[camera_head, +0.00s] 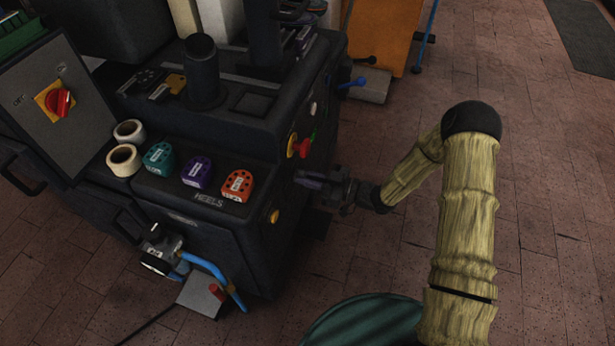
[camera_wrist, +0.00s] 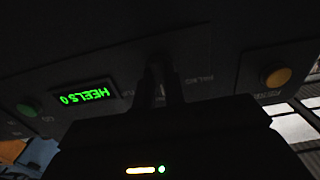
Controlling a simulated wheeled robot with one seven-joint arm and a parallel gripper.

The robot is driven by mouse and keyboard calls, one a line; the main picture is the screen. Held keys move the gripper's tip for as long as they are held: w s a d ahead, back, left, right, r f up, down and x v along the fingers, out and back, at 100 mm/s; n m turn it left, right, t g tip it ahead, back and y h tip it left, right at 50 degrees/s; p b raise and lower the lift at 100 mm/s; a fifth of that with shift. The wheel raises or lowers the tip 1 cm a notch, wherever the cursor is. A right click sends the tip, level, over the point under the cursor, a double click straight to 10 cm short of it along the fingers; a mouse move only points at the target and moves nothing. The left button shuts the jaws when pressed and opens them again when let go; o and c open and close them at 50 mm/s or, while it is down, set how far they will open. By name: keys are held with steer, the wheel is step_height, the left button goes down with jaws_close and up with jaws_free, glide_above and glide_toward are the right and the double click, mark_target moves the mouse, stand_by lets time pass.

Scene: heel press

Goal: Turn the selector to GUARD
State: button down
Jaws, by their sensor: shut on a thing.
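My gripper (camera_head: 312,181) reaches the right side face of the dark heel press (camera_head: 190,228). In the wrist view, its two dark fingers (camera_wrist: 158,85) are shut at the panel, between the display and an amber button. The selector knob is mostly hidden between the fingertips. Dim lettering stands on either side of it, too dark and partly covered to read, so I cannot tell which position it points to.
The amber button (camera_wrist: 277,77) is to the right. Teal, purple and orange heel blocks (camera_head: 237,186) lie on the press ledge. Brick floor (camera_head: 380,265) is clear around my arm.

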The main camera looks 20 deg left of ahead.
steer(key=c, duration=1.5)
jaws_free()
steer(key=shift+o, duration=0.2)
steer(key=s+d+p, duration=0.1)
steer(key=d+p, duration=0.3)
steer(key=d, duration=1.3)
steer(key=shift+s+d+p, duration=0.15)
steer(key=shift+d+p, duration=0.05)
steer(key=shift+p, duration=0.15)
